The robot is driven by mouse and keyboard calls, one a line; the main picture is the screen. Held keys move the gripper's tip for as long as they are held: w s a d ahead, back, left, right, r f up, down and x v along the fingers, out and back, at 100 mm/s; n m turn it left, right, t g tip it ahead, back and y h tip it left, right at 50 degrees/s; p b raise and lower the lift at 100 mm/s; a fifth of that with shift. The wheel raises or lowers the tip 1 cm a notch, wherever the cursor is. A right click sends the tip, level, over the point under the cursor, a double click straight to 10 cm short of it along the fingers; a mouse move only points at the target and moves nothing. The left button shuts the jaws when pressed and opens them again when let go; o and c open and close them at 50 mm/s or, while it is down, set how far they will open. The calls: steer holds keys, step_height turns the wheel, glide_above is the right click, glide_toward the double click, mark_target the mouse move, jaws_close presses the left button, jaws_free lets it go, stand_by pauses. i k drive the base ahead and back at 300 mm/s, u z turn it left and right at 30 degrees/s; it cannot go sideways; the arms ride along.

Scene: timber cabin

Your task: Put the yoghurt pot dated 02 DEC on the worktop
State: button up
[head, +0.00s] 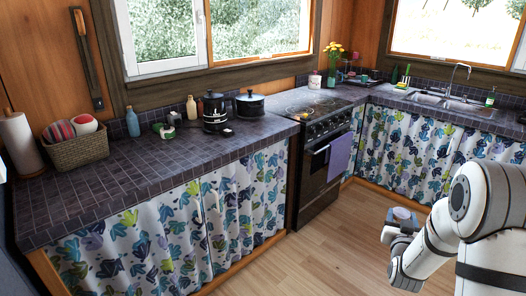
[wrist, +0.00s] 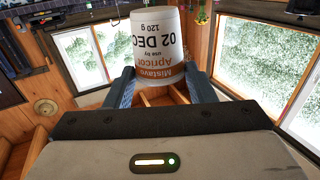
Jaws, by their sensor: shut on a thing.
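A white yoghurt pot (wrist: 157,40) with an orange band is held between the two blue fingers of my gripper (wrist: 160,82) in the wrist view. Its label shows 02 DEC, 120 g and Apricot, with the lettering upside down in that view. In the head view the pot (head: 402,214) shows small at the end of my arm at the lower right, with my gripper (head: 403,226) around it. It is over the wooden floor, apart from the worktop. The dark tiled worktop (head: 150,178) runs along the left and back walls.
On the worktop stand a basket (head: 78,152), a blue bottle (head: 132,122), several small items, a dark canister (head: 214,112) and a lidded pot (head: 250,104). The stove (head: 320,125) and sink (head: 440,100) are further back. The worktop's front left is clear.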

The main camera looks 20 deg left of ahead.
mark_target(123, 182)
steer(key=z, duration=0.1)
steer(key=i, duration=0.15)
steer(key=u, duration=1.9)
